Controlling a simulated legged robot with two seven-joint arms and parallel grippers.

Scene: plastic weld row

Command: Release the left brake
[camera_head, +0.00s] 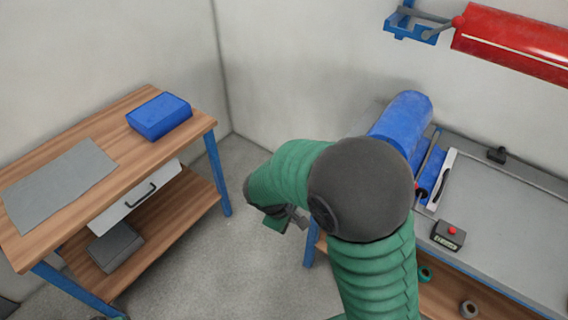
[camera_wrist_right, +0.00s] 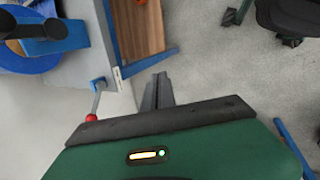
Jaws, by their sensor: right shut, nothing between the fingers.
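In the right wrist view a grey lever with a red knob (camera_wrist_right: 92,117) is fixed to a blue bracket (camera_wrist_right: 98,83) at the side of a bench. I cannot tell for certain that this is the left brake. My right gripper (camera_wrist_right: 157,90) is shut and empty, in the picture to the right of the lever and apart from it. In the head view my right gripper (camera_head: 299,217) shows partly beyond my green arm, which hides the near end of the bench. My left gripper is out of view.
The right bench (camera_head: 510,225) carries a blue roll (camera_head: 403,120) and a small box with a red button (camera_head: 449,234). A wooden workbench (camera_head: 190,133) with a blue box (camera_head: 159,115) stands at the left. Clear floor (camera_head: 250,250) lies between the benches.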

